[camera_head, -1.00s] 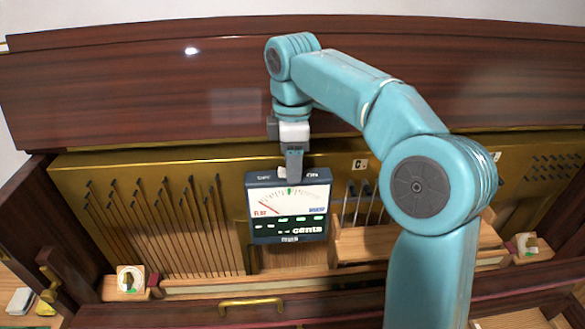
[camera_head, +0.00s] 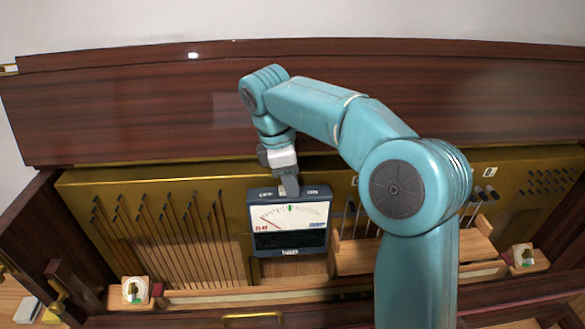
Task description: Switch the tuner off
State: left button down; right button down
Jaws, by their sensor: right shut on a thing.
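The tuner (camera_head: 290,240) is a dark box with a white dial face, standing upright in front of the open piano's gold plate. Its lower panel is dark. A red needle points to the left of the dial, and a small green mark shows at the top. My right gripper (camera_head: 289,188) comes down on the tuner's top edge, between the two small labels there. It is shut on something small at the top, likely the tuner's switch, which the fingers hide. My left gripper is not in view.
The gold plate (camera_head: 80,190) with several thin rods lies behind and to the left. A wooden block (camera_head: 385,250) stands close to the tuner's right. Small wooden pieces with white discs sit at the left (camera_head: 133,290) and right (camera_head: 522,256).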

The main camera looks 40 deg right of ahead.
jog(key=shift+a+r+g+h+p, duration=0.15)
jog(key=shift+g+h+p, duration=0.4)
jog(key=shift+p, duration=0.3)
jog(key=shift+w+f+h, duration=0.1)
jog(key=shift+f+h, duration=0.1)
jog(key=shift+h, duration=0.05)
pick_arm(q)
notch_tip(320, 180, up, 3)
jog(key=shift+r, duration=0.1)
pick_arm(e)
jog(key=c, duration=1)
grip_release()
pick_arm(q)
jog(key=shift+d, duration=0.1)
pick_arm(e)
jog(key=shift+o, duration=0.2)
